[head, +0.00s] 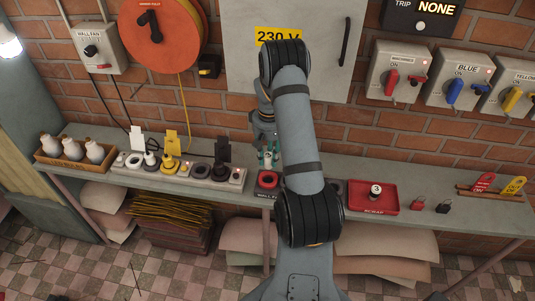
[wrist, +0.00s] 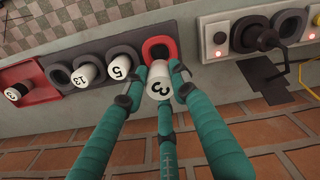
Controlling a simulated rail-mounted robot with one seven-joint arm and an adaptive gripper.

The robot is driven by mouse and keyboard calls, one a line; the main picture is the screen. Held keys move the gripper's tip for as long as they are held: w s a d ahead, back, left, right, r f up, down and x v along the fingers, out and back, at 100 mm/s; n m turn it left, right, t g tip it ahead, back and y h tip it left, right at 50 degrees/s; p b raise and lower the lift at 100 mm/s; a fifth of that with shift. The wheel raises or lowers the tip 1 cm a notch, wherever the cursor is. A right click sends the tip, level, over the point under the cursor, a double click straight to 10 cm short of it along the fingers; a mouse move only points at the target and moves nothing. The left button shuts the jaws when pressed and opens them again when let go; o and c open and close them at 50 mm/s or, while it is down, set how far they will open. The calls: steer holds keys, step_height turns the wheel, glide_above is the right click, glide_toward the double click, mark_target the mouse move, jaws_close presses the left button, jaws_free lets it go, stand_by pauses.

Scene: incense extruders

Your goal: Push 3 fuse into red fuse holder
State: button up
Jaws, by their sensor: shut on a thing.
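My gripper (wrist: 160,82) has teal fingers shut around a white fuse (wrist: 160,89) marked 3. In the wrist view the fuse overlaps the near edge of the red fuse holder (wrist: 147,48), whose dark opening shows beyond it. I cannot tell whether the fuse's far end touches the rim. In the head view my gripper (head: 268,156) is just above the red fuse holder (head: 267,180), with the fuse largely hidden between the fingers.
Fuses marked 5 (wrist: 118,67) and 13 (wrist: 84,76) stand at dark holders beside the red one. A red scrap tray (head: 373,209) holds another numbered fuse (head: 375,190). A grey block (head: 237,183) with several sockets and upright tags is left. The brick wall is close behind.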

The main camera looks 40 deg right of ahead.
mark_target(268, 155)
steer(key=shift+f+b, duration=1.75)
steer(key=shift+f, duration=0.95)
steer(key=shift+f+b, duration=1.55)
steer(key=shift+b, duration=0.3)
steer(key=o, duration=1.2)
steer(key=shift+o, duration=0.2)
steer(key=shift+r, duration=0.1)
step_height(268, 155, up, 12)
